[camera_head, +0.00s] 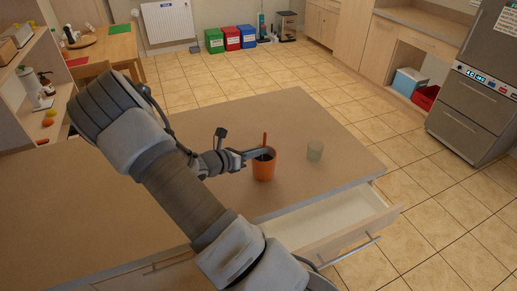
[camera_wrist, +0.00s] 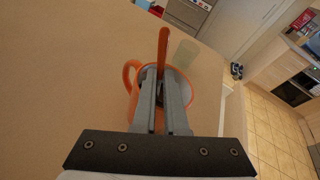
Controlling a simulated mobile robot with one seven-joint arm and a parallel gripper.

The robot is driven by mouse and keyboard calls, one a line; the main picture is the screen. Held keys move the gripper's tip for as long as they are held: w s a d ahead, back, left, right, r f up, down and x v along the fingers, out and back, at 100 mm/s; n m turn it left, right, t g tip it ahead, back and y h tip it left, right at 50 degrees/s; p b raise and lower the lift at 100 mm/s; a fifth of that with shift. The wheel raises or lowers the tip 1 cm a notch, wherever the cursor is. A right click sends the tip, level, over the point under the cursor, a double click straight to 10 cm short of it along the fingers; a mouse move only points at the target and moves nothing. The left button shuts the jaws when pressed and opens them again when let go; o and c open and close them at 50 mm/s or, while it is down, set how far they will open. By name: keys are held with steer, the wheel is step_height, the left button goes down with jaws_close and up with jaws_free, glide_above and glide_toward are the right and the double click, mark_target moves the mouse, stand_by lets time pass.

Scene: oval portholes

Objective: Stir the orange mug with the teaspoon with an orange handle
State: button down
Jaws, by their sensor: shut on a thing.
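The orange mug (camera_head: 263,170) stands upright on the brown counter (camera_head: 300,112). It also shows in the wrist view (camera_wrist: 188,90), with its handle on the left. The teaspoon with an orange handle (camera_head: 264,140) stands with its handle up above the mug's rim; the handle also shows in the wrist view (camera_wrist: 163,45). My gripper (camera_head: 270,153) is at the mug's rim, shut on the teaspoon. Its fingers (camera_wrist: 163,72) reach over the mug in the wrist view. The spoon's lower end is hidden by the fingers and the mug wall.
A pale greenish cup (camera_head: 315,151) stands on the counter to the right of the mug. An open drawer (camera_head: 330,222) juts out below the counter's front edge. The counter behind the mug is clear.

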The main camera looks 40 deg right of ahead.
steer(key=shift+d, duration=0.3)
steer(key=shift+w+d+r+p, duration=0.45)
steer(key=shift+r+p, duration=0.6)
steer(key=shift+r, duration=0.4)
steer(key=shift+w+d+r+p, duration=0.4)
steer(key=shift+r+p, duration=0.7)
steer(key=shift+r, duration=0.4)
steer(key=shift+w+d+r+p, duration=0.45)
steer(key=shift+r+p, duration=0.6)
steer(key=shift+r, duration=0.4)
steer(key=shift+r+p, duration=1.15)
steer(key=shift+r, duration=0.35)
